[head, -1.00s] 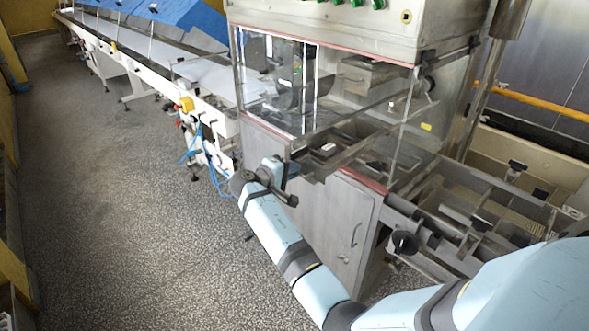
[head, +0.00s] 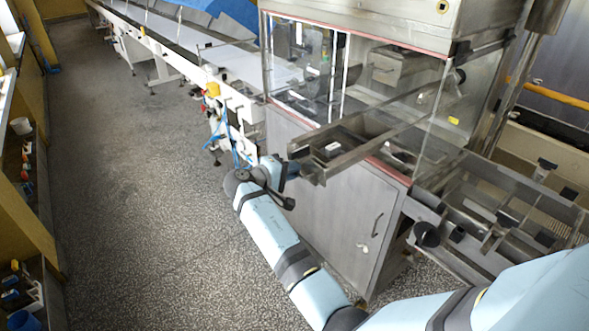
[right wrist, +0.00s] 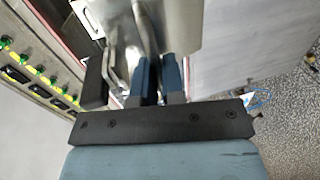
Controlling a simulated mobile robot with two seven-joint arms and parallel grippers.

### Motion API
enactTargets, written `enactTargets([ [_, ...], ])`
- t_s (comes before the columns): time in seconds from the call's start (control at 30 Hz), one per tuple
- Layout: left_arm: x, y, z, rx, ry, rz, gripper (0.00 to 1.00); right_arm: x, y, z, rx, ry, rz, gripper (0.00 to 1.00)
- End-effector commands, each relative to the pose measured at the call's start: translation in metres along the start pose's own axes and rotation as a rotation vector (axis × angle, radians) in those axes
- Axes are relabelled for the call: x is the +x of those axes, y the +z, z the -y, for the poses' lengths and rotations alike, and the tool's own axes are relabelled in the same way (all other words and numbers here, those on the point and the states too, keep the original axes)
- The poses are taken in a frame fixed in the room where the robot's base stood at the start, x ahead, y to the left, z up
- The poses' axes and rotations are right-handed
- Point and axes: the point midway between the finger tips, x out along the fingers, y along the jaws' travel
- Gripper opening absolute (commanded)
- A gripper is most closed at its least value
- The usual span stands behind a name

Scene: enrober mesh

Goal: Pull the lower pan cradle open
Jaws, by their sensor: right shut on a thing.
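The lower pan cradle (head: 345,165) is a grey metal tray-like frame. It sticks out over the front edge of the enrober cabinet (head: 315,165), below the clear panels, with a small dark and white item in it. My right gripper (head: 291,168) is at its outer front end. In the right wrist view my right gripper's two blue fingers (right wrist: 158,75) are close together on a thin metal part (right wrist: 147,30) of the cradle; the exact contact is partly hidden. My left gripper is not in view.
A long white conveyor (head: 190,55) runs away at the upper left, with blue hoses near its end. The speckled floor (head: 130,200) at the left is clear. Shelves (head: 25,170) line the left edge. A metal frame with a black knob (head: 427,235) stands at the right.

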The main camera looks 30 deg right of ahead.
Motion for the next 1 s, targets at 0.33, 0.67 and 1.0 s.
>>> enactTargets([
  [0.33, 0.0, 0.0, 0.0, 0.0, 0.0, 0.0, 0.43, -0.001, 0.0, 0.002, -0.002, -0.003, -0.001, 0.18],
  [0.67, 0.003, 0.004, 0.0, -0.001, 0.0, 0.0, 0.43, -0.015, -0.001, 0.003, -0.001, -0.003, -0.004, 0.18],
  [1.0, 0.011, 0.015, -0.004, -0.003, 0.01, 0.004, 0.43, -0.069, 0.0, 0.004, -0.002, -0.003, -0.003, 0.18],
])
